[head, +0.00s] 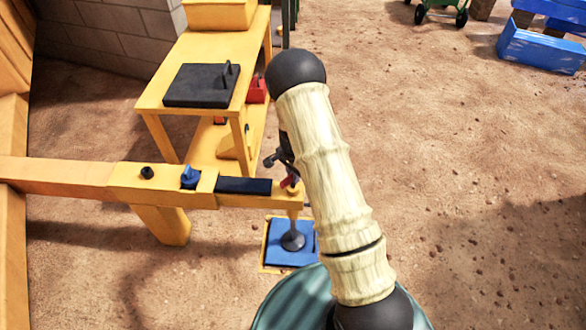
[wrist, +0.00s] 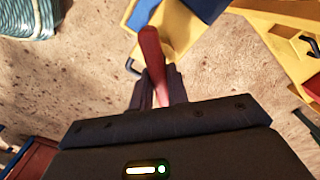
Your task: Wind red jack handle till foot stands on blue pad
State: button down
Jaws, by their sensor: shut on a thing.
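The red jack handle (head: 288,182) shows as a small red piece at the end of the yellow beam, largely hidden by my arm. In the wrist view the red handle (wrist: 152,50) runs up from between my fingers. My gripper (wrist: 158,85) is shut on it. In the head view my gripper (head: 280,160) is mostly behind the pale arm link. The jack's dark round foot (head: 292,240) hangs below the beam end, over the blue pad (head: 280,258) with its yellow edge. I cannot tell whether the foot touches the pad. Part of the blue pad (wrist: 142,12) also shows in the wrist view.
The yellow beam (head: 75,178) carries a black knob (head: 147,172), a blue part (head: 190,177) and a dark strip (head: 243,186). Behind it stands a yellow table (head: 160,97) with a black plate (head: 200,86). The dirt ground at right is mostly clear.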

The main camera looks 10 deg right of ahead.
jog(key=shift+m+p, duration=1)
jog(key=shift+m, duration=0.5)
jog(key=c, duration=1.4)
grip_release()
jog(key=shift+o, duration=0.2)
jog(key=shift+r, duration=0.1)
notch_tip(320, 180, up, 17)
jog(key=p, duration=0.3)
jog(key=shift+r, duration=0.1)
